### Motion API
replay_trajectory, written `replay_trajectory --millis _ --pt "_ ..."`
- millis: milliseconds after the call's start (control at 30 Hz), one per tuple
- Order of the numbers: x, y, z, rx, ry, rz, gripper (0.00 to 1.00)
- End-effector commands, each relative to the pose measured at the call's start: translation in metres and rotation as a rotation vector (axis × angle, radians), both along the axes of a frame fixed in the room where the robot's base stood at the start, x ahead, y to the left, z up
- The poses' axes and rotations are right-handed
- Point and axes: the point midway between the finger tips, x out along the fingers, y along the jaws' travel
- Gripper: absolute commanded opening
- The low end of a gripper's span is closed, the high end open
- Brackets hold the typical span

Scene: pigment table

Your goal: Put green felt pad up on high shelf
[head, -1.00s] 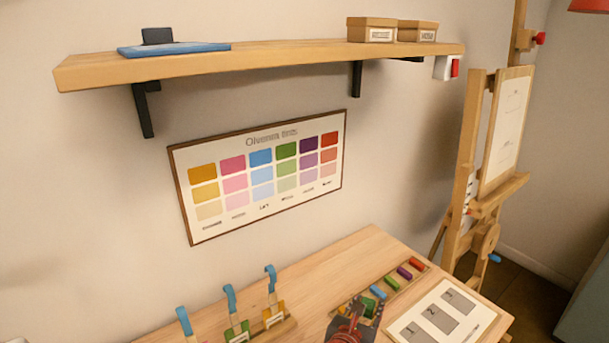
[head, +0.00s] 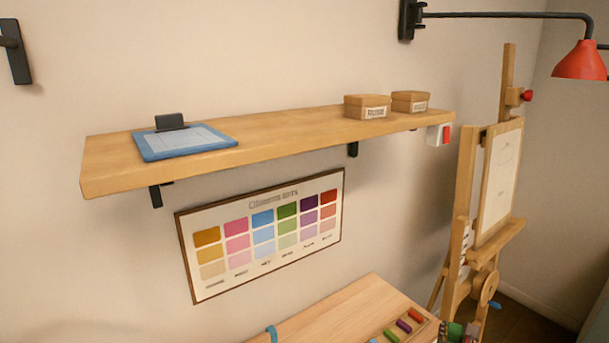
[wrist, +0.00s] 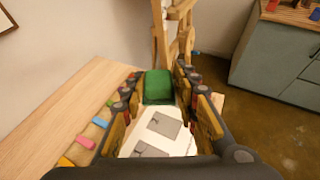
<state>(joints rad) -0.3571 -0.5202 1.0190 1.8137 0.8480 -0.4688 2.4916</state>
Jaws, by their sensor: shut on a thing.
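The green felt pad (wrist: 158,87) is a small green block held between the fingertips of my gripper (wrist: 159,82) in the wrist view. In the head view the green pad (head: 454,331) shows at the bottom edge with part of my gripper (head: 464,333), right of the table's pastel tray; most of the gripper is cut off. The high shelf (head: 290,132) is a long wooden board on the wall, well above the pad. A blue-edged mat (head: 150,155) with a dark block (head: 171,121) lies at its left end.
Two cardboard boxes (head: 367,107) stand toward the shelf's right end; the shelf's middle is clear. A white and red switch box (head: 439,135) is at its right end. An easel (head: 485,200) and red lamp (head: 581,60) are at right. The table (head: 340,308) lies below.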

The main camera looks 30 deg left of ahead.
Motion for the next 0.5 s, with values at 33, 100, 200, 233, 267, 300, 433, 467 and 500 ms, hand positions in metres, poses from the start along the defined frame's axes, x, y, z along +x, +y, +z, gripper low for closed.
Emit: replay_trajectory --millis 33,100,200,233,267,300,433,467,500 --pt "-0.001 0.007 0.027 0.002 -0.003 0.021 0.13" --pt "-0.003 0.017 0.051 0.001 -0.004 0.053 0.13" --pt "-0.008 0.033 0.085 0.001 -0.002 0.1 0.13" --pt "-0.01 0.038 0.095 0.001 -0.002 0.115 0.13" --pt "-0.012 0.043 0.106 0.001 -0.003 0.131 0.13" --pt "-0.015 0.05 0.119 0.001 -0.003 0.151 0.13" --pt "-0.025 0.073 0.164 0.001 -0.003 0.222 0.13" --pt "-0.028 0.078 0.174 0.0 -0.003 0.239 0.13" --pt "-0.032 0.085 0.188 0.001 -0.004 0.261 0.13"
